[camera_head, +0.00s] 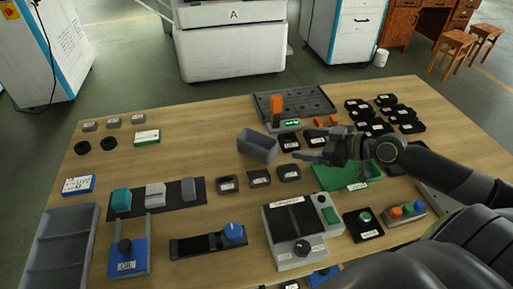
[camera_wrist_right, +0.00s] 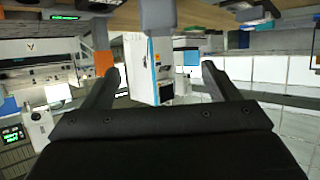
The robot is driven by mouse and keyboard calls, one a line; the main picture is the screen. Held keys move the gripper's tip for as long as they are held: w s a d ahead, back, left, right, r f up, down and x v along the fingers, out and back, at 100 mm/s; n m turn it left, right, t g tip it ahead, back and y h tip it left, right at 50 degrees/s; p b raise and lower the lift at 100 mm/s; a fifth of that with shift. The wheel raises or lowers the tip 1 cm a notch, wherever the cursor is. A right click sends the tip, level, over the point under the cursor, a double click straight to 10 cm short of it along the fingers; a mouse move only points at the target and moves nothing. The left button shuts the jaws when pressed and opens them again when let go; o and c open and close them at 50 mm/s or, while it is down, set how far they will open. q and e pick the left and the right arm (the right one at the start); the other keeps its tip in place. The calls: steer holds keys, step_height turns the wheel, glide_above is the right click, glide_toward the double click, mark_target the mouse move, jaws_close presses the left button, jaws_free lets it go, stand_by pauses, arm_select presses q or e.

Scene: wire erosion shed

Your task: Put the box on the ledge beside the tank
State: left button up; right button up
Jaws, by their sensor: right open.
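A small grey open box (camera_head: 258,146) sits tilted at the middle of the table, left of my right gripper (camera_head: 312,154). I cannot tell whether it is fully resting on the table. In the wrist view the two fingers (camera_wrist_right: 160,88) stand wide apart with nothing between them. A grey block shape at the top of that view (camera_wrist_right: 158,15) may be the box. A white and grey machine marked A (camera_head: 232,40) stands behind the table. I cannot tell which thing is the tank or its ledge. My left gripper is not in view.
A green tray (camera_head: 338,178) lies under my right arm. A dark tray (camera_head: 318,97) and an orange block (camera_head: 277,103) are behind the box. Several black parts (camera_head: 385,115) lie at the back right. The table's back left (camera_head: 200,120) is mostly clear.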

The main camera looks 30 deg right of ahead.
glide_toward(264, 139)
steer(key=a, duration=0.1)
steer(key=w+a, duration=0.1)
steer(key=a+r, duration=0.1)
steer(key=shift+w+a+r+p, duration=0.1)
steer(key=shift+w+a+p, duration=0.05)
steer(key=shift+a+p, duration=0.2)
steer(key=shift+p+x, duration=0.45)
steer(key=shift+x, duration=2.35)
steer(key=c, duration=1.1)
steer(key=shift+c, duration=0.6)
